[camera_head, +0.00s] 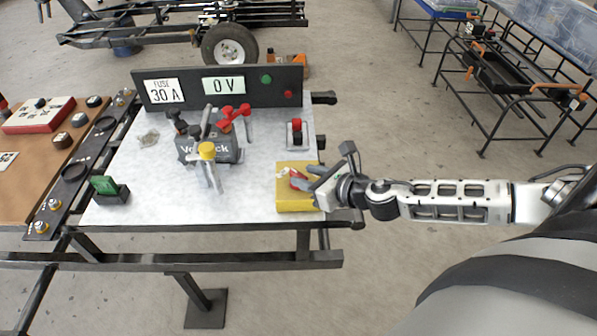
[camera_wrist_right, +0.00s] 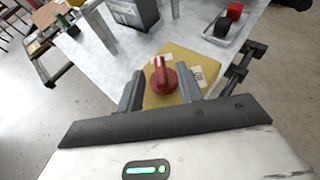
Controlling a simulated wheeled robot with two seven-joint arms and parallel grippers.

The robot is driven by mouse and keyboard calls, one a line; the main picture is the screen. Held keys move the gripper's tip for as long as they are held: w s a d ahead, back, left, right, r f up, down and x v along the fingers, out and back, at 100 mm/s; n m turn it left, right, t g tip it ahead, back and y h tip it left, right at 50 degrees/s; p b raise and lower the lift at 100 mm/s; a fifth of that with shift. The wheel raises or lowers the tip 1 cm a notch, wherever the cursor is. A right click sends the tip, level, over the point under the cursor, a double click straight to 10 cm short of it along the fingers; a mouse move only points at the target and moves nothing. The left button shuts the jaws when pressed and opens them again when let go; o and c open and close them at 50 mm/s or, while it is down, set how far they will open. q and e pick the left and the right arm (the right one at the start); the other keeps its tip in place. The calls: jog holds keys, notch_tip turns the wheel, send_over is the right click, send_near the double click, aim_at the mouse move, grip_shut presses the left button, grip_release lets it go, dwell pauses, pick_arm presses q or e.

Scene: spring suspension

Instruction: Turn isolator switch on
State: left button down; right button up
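The isolator switch is a yellow box (camera_head: 295,201) with a red rotary knob (camera_head: 297,180), at the front right of the white tabletop. In the right wrist view the yellow box (camera_wrist_right: 178,58) and red knob (camera_wrist_right: 164,78) show from above, with a pale label to the right of the knob. The knob's handle points roughly up in that view. My right gripper (camera_head: 314,183) is at the box's right side, reaching over it. Its fingers (camera_wrist_right: 160,92) are open, one on each side of the knob, with visible gaps. Contact is not visible. My left gripper is not in view.
A dark battery (camera_head: 222,148) with red and yellow clamps stands left of the switch. A black panel (camera_head: 218,86) reads "FUSE 30 A" and "0 V". A green fuse block (camera_head: 110,190) sits at front left.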

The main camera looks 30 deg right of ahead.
aim_at(299, 174)
jog(key=shift+x, duration=1.15)
jog(key=shift+w+a+f, duration=0.2)
jog(key=shift+w, duration=0.25)
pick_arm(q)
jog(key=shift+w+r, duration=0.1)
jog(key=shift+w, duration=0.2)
pick_arm(e)
grip_shut()
